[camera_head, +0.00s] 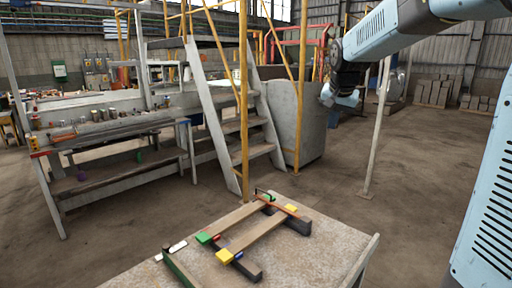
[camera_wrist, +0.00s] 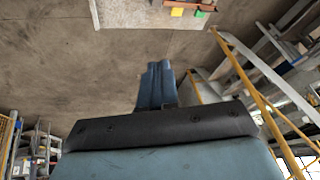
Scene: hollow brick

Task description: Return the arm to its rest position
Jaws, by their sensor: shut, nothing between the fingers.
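My gripper (camera_head: 343,98) hangs from my raised, bent light-blue arm in the upper right of the head view. It is up in the air, well behind and to the right of the near table. In the wrist view my gripper's fingers (camera_wrist: 158,72) are together with nothing between them. They stand over bare floor, clear of every object.
A near table (camera_head: 310,215) holds wooden bars (camera_head: 255,230) with green (camera_head: 204,238) and yellow (camera_head: 224,256) blocks. Behind are a metal stair (camera_head: 215,115), a cluttered workbench (camera_head: 110,128), a grey bin (camera_head: 297,125) and a thin post (camera_head: 377,130). Floor at right is open.

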